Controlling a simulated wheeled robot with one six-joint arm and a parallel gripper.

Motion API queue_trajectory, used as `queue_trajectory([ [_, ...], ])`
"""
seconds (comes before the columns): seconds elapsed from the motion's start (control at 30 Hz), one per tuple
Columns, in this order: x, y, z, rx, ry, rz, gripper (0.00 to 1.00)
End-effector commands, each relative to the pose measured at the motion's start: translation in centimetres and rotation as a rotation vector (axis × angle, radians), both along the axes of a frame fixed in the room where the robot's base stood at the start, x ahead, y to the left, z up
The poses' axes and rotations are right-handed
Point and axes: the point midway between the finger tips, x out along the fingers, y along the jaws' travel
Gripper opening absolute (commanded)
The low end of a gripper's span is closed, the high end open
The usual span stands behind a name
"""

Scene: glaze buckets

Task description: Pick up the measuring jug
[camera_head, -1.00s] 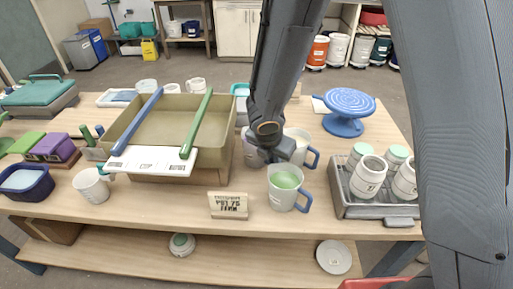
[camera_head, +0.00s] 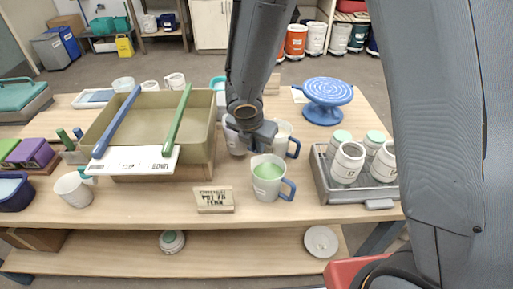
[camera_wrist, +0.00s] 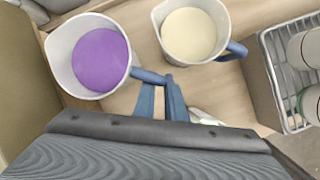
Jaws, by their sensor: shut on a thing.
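A white measuring jug with purple glaze (camera_wrist: 100,60) stands at the left of the wrist view, its blue handle (camera_wrist: 150,76) pointing to my gripper. My gripper (camera_wrist: 161,90) is shut on that handle. In the head view the purple jug (camera_head: 234,141) is mostly hidden behind my gripper (camera_head: 256,146). A jug with cream glaze (camera_wrist: 189,33) and a blue handle stands to the right; it also shows in the head view (camera_head: 284,130). A jug with green glaze (camera_head: 268,181) stands nearer the front edge. I cannot tell whether the purple jug touches the table.
A large olive basin (camera_head: 150,118) with blue and green bars across it is close on the left. A grey tray (camera_head: 352,193) of white jars is on the right, a blue turntable (camera_head: 325,95) behind it. A small sign (camera_head: 213,199) stands in front.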

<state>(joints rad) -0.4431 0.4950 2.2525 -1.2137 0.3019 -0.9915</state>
Motion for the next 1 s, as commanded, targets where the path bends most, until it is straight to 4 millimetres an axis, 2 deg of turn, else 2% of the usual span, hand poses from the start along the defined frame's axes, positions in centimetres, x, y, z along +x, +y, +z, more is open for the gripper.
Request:
queue_trajectory([
  [0.1,0.1,0.0,1.4,0.002,-0.005,-0.003,0.00],
  [0.5,0.1,0.0,4.9,0.002,-0.004,-0.002,0.00],
  [1.0,0.1,0.0,7.2,0.001,-0.003,-0.001,0.00],
])
